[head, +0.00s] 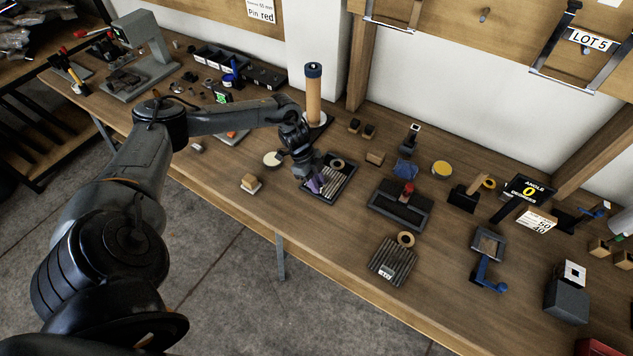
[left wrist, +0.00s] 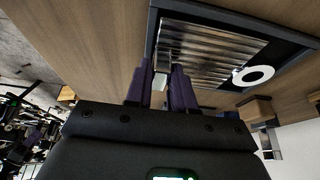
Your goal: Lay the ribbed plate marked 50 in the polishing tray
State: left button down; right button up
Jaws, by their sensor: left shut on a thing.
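My left gripper (head: 316,186) has its purple fingers down at the near-left edge of a dark polishing tray (head: 347,187). A silver ribbed plate (head: 333,179) with a pale ring (head: 338,163) lies within the tray's outline. In the left wrist view the fingers (left wrist: 167,88) are shut at the edge of the ribbed plate (left wrist: 208,55), with a white patch between them. The tray's dark rim (left wrist: 152,28) frames the plate there. I cannot read the plate's marking or tell whether it rests fully flat. My right gripper is not in view.
Another ribbed plate (head: 393,260) with a small label and a tan ring (head: 406,239) lies nearer the bench front. A black fixture (head: 400,206) with a red knob stands right of the tray. A tall wooden cylinder (head: 313,95) stands behind my gripper.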

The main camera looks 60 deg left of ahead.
pick_arm(q)
jog(key=c, duration=0.9)
grip_release()
jog(key=p+v, duration=0.1)
jog(key=v, duration=1)
jog(key=shift+w, duration=0.1)
